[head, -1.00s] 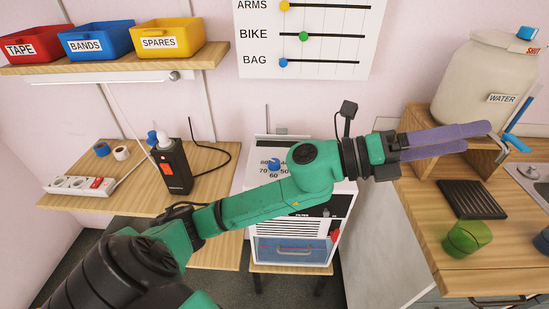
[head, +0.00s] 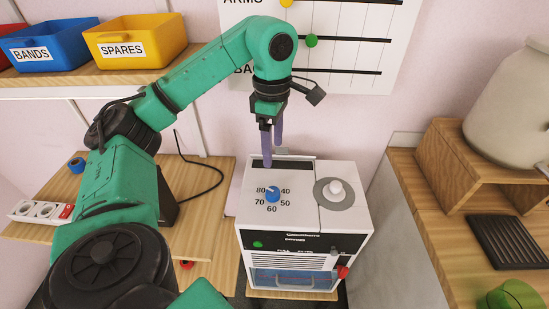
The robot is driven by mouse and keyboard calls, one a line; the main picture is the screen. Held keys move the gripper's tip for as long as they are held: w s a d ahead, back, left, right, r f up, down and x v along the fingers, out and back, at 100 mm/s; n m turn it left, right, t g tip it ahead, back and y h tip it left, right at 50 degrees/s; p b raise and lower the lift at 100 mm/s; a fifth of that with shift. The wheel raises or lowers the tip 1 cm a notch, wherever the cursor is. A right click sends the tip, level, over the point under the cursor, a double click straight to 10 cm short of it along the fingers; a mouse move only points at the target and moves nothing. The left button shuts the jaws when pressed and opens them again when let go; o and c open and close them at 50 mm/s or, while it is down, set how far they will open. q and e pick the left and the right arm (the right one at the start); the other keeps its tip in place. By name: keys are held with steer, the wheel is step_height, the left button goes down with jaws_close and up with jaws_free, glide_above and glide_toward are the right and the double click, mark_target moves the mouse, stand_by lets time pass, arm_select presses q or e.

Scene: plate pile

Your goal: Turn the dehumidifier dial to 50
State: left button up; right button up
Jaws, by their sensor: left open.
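The dehumidifier (head: 305,222) is a white box with a dark front panel, standing in the middle of the head view. Its blue dial (head: 272,195) sits on the top's left half, ringed by the numbers 80, 70, 60, 50 and 40. A pale mark on the dial's upper left side seems to face 80, but it is small. My left gripper (head: 272,160) points down with its purple fingers apart and empty. It appears above the back part of the top, behind the dial and not touching it. My right gripper is out of view.
A white knob (head: 336,190) on a grey disc is right of the dial. A shelf with a blue bin (head: 50,47) and a yellow bin (head: 135,42) is upper left. A power strip (head: 40,211) lies on the left table. The counter (head: 440,225) at right holds a wooden stand (head: 490,165).

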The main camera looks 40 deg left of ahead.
arm_select(q)
steer(key=b, duration=0.6)
glide_above(273, 191)
steer(key=f, duration=0.6)
steer(key=shift+s+f, duration=0.2)
steer(key=shift+f, duration=0.2)
step_height(273, 191, down, 2)
steer(key=shift+w+a+f+b, duration=0.1)
steer(key=shift+w+f+b, duration=0.1)
steer(key=shift+b, duration=0.1)
step_height(273, 191, down, 4)
steer(key=shift+r+p, duration=0.1)
steer(key=shift+p, duration=0.35)
steer(key=shift+f, duration=0.35)
steer(key=c, duration=1.2)
jaws_close()
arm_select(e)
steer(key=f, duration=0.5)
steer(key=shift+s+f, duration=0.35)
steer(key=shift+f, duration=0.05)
